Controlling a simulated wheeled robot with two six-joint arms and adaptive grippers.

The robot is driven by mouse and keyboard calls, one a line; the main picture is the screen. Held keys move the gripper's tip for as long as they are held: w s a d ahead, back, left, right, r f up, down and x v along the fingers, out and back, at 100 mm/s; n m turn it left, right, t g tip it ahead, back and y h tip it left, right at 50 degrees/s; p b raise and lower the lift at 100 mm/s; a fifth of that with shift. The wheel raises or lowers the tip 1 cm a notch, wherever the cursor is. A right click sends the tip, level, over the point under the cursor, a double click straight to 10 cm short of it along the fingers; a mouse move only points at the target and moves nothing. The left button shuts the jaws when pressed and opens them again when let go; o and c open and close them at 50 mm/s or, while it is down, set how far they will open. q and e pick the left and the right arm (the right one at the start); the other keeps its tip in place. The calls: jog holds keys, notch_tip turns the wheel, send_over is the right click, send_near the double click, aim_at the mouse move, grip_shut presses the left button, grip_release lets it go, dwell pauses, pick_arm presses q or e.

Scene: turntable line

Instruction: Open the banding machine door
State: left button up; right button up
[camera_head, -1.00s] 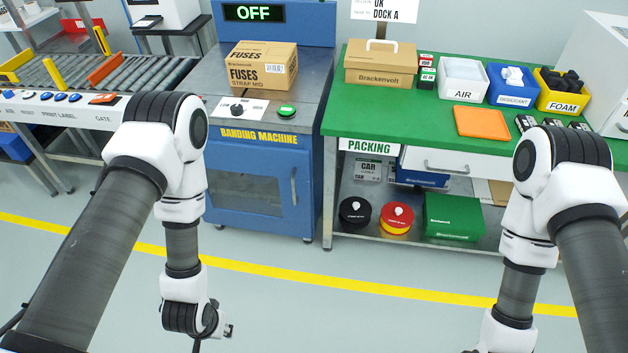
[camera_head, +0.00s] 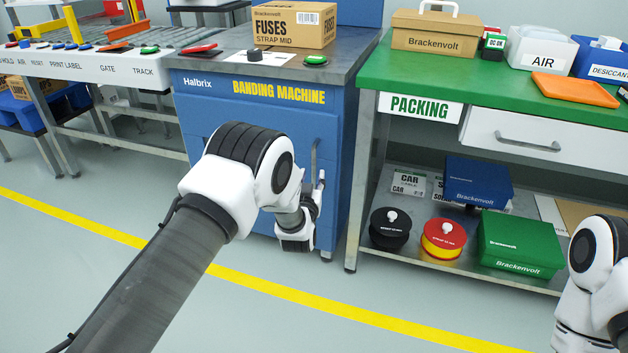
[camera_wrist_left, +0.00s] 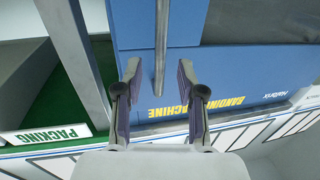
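The blue banding machine (camera_head: 255,92) stands at the centre of the head view, with its door (camera_head: 298,135) shut. The door's upright grey handle (camera_head: 314,158) is on the right side of the door. My left gripper (camera_head: 319,188) is at the handle, partly hidden by my wrist. In the left wrist view, its two fingers (camera_wrist_left: 157,70) are spread apart, one on each side of the handle bar (camera_wrist_left: 161,35), with gaps showing. My left arm covers much of the door and its window. My right gripper is out of view.
A green packing table (camera_head: 480,85) stands right of the machine, its leg (camera_head: 358,190) close to the handle side. Its lower shelf holds spools and a green box (camera_head: 520,245). The floor in front is clear.

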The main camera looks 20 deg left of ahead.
aim_at(313, 170)
pick_arm(q)
jog(key=w, duration=0.1)
jog(key=w+b, duration=0.1)
jog(key=w, duration=0.2)
jog(key=shift+w+a+f+b, duration=0.2)
jog(key=shift+a+f+b, duration=0.1)
jog(key=shift+a+b, duration=0.1)
jog(key=shift+w+r, duration=0.1)
jog(key=shift+w, duration=0.1)
grip_shut()
jog(key=shift+r, duration=0.1)
